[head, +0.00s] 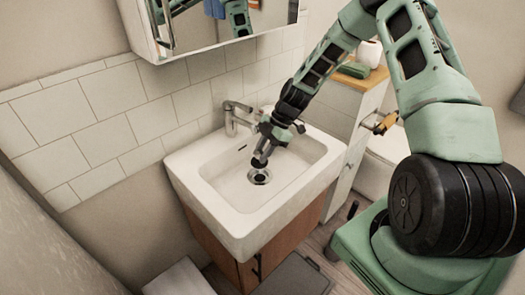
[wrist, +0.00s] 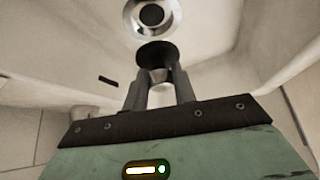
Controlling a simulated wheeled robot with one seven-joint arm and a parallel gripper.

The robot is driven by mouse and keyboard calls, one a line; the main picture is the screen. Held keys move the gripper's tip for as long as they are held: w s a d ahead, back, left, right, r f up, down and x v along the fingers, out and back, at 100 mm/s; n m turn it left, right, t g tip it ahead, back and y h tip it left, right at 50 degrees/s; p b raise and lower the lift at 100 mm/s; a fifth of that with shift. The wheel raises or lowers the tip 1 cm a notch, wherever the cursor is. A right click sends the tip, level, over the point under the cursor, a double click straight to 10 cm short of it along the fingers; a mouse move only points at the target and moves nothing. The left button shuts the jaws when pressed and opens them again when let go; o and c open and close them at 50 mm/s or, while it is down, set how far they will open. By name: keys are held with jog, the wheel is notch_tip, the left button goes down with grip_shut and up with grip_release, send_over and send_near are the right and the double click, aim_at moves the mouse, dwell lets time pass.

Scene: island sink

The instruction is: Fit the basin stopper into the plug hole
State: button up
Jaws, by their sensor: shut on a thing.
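The plug hole (head: 259,178) is a round metal ring with a dark centre in the floor of the white basin (head: 212,190). In the wrist view the plug hole (wrist: 169,29) is at the top edge, partly cut off. My gripper (head: 264,151) is low inside the basin, just above the plug hole. In the wrist view my gripper (wrist: 158,76) is shut on the basin stopper (wrist: 156,53), whose dark round face points towards the hole. There the stopper appears just below the ring, apart from it. The exact gap in height is hard to tell.
A chrome tap (head: 232,118) stands at the basin's back edge, left of my arm. A mirror cabinet (head: 205,25) hangs on the wall above. A white cabinet with a wooden top (head: 353,70) stands to the right. The basin's left and front floor is clear.

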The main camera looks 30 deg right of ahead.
jog(key=shift+f+b, duration=1.45)
jog(key=shift+f, duration=1.15)
jog(key=shift+b, duration=0.35)
jog(key=shift+f+b, duration=0.8)
jog(key=shift+f, duration=0.25)
jog(key=o, duration=1.1)
jog(key=shift+r, duration=0.1)
jog(key=v, duration=1.7)
jog(key=shift+d+r+b, duration=0.1)
jog(key=shift+d+b, duration=0.05)
jog(key=shift+b, duration=0.25)
